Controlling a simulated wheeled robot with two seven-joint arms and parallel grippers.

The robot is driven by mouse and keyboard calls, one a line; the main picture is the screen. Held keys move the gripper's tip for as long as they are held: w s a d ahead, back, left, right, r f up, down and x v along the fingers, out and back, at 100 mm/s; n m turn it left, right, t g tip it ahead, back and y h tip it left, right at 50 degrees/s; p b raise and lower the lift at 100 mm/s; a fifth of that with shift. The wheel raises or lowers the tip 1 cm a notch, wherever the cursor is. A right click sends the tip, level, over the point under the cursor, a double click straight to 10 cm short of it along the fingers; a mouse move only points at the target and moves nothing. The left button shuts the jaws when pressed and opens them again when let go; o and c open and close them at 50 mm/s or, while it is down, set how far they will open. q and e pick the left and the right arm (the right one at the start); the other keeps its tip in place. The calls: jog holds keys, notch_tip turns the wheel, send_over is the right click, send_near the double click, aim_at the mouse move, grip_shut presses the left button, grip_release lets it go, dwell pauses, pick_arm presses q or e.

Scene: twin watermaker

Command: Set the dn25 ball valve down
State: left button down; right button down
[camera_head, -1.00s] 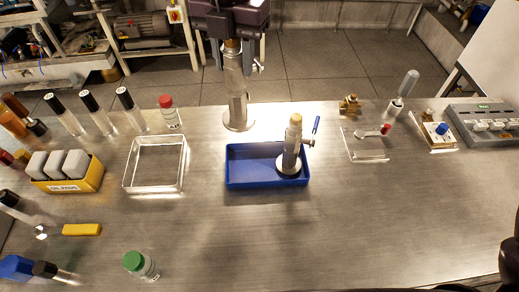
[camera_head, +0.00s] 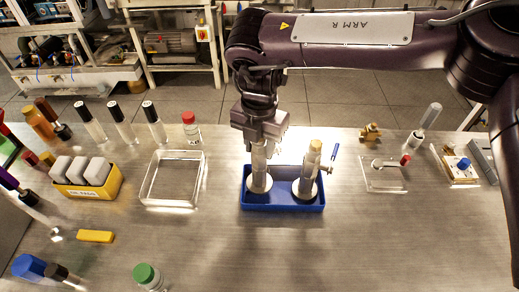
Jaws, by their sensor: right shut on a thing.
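My right gripper (camera_head: 262,138) points down over the left half of the blue tray (camera_head: 283,206). It is shut on the dn25 ball valve (camera_head: 259,170), a grey metal body with a round flange at its lower end. The valve is upright and its flange is within the tray; I cannot tell whether it touches the floor. The gripper hides its upper part. A similar metal valve (camera_head: 308,172) with a tan top and a blue lever stands upright in the right half of the tray, close beside it. My left gripper is not in view.
A clear open tray (camera_head: 150,190) stands left of the blue tray. A red-capped bottle (camera_head: 191,130) is behind it. A small brass fitting (camera_head: 370,132) and a clear plate (camera_head: 383,186) are to the right. The bench in front of the blue tray is clear.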

jog(key=shift+f, duration=1.3)
jog(key=c, duration=0.9)
grip_release()
notch_tip(320, 180, up, 11)
jog(key=shift+r+b, duration=0.1)
jog(key=shift+b, duration=0.7)
jog(key=shift+r, duration=0.5)
